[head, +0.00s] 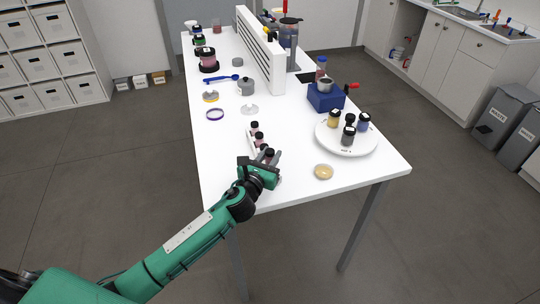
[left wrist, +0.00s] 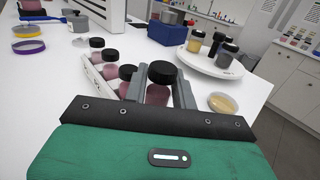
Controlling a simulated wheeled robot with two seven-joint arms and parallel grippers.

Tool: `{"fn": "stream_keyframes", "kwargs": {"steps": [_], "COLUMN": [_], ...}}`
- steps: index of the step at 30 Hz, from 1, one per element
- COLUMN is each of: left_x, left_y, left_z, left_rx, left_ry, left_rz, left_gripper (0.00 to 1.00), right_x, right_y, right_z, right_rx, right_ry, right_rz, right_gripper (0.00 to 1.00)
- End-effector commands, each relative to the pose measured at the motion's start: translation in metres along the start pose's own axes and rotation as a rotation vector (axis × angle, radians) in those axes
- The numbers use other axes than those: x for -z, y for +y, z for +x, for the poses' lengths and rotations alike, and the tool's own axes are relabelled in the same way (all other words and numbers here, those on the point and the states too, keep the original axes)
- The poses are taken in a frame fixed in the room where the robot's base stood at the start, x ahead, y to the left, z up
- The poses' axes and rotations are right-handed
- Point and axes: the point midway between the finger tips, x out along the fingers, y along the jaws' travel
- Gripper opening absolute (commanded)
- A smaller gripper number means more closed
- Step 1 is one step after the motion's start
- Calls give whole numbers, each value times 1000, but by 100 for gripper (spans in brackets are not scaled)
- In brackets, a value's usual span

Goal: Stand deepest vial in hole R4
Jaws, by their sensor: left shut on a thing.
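My left gripper (left wrist: 160,92) is shut on a black-capped vial (left wrist: 158,94) with dusky pink contents. The vial looks upright between the fingers. In the head view this gripper (head: 274,159) is at the near end of a narrow white rack (head: 250,143). Several other black-capped vials (left wrist: 97,55) with pink contents stand in a row along the rack, just left of the held vial in the left wrist view. Their shades are too close to rank surely. Hole labels are not readable, and the held vial's base is hidden. My right gripper is not in view.
A round white tray (head: 329,145) with several jars stands to the right. A tan-filled dish (head: 323,172) lies near the front edge. A blue block (head: 325,97), a purple ring (head: 215,114) and a grey pot (head: 246,88) are farther back. Bare tabletop lies left of the rack.

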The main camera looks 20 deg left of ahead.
Motion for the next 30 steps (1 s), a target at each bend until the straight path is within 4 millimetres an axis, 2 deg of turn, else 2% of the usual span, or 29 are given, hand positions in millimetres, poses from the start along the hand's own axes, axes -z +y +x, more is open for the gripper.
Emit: {"fn": "stream_keyframes", "kwargs": {"steps": [30], "left_x": [27], "left_y": [0], "left_z": [0], "left_rx": [1], "left_ry": [0], "left_rz": [0], "left_gripper": [5], "right_x": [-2], "right_y": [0], "right_z": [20], "right_rx": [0], "right_ry": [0], "right_rz": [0], "right_gripper": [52]}}
